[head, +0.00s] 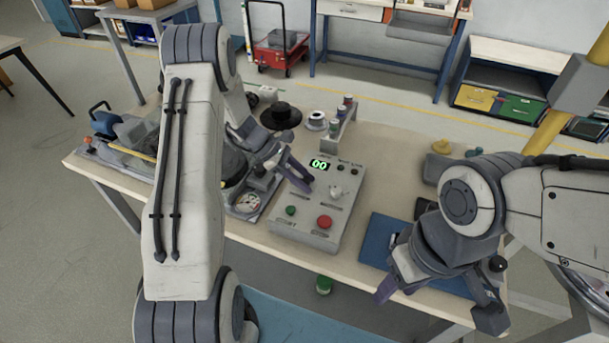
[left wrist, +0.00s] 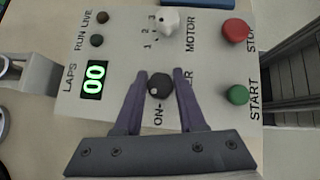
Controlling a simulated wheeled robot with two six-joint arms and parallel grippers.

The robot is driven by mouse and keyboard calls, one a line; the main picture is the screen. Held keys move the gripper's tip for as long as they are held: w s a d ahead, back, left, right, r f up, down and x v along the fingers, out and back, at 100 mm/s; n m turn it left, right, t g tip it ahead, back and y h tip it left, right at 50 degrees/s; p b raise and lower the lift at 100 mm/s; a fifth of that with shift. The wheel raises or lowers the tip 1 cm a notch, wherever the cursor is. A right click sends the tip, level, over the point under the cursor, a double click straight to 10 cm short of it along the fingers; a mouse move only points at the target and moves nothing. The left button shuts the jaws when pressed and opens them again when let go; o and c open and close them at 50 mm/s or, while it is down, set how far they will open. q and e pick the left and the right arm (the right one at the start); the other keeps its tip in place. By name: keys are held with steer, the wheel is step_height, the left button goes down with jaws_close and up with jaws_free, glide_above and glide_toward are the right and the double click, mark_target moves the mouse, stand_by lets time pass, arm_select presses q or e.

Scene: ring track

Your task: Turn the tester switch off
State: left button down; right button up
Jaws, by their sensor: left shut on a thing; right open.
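The grey tester box (head: 318,225) stands on the table, with a lit display (head: 319,164) reading 00. In the left wrist view the display (left wrist: 93,80) shows the same. The switch is a round black knob (left wrist: 160,86) with a small pale mark, beside a partly covered label reading "ON-". My left gripper (head: 305,179) is over the box, its purple fingers (left wrist: 160,90) shut on the knob, one on each side. My right gripper (head: 437,298) is open and empty over the blue mat at the front right.
A red button (head: 324,222), a green button (head: 291,210) and a white motor dial (head: 336,191) sit close to the switch. A gauge (head: 248,203) is left of the box. A black spool (head: 281,115) stands behind. A blue mat (head: 378,240) lies right of the box.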

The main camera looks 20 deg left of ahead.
arm_select(q)
steer(key=shift+w+m+g, duration=0.1)
steer(key=shift+m+g, duration=0.7)
steer(key=shift+m, duration=0.2)
steer(key=m+g, duration=0.2)
steer(key=shift+m, duration=0.4)
steer(key=m+g+y, duration=0.1)
steer(key=m+g, duration=0.1)
steer(key=m, duration=0.1)
steer(key=shift+g, duration=0.3)
steer(key=shift+m+g+y+b, duration=0.65)
steer(key=shift+m+y, duration=0.25)
steer(key=shift+m, duration=0.8)
steer(key=shift+c, duration=2.4)
jaws_free()
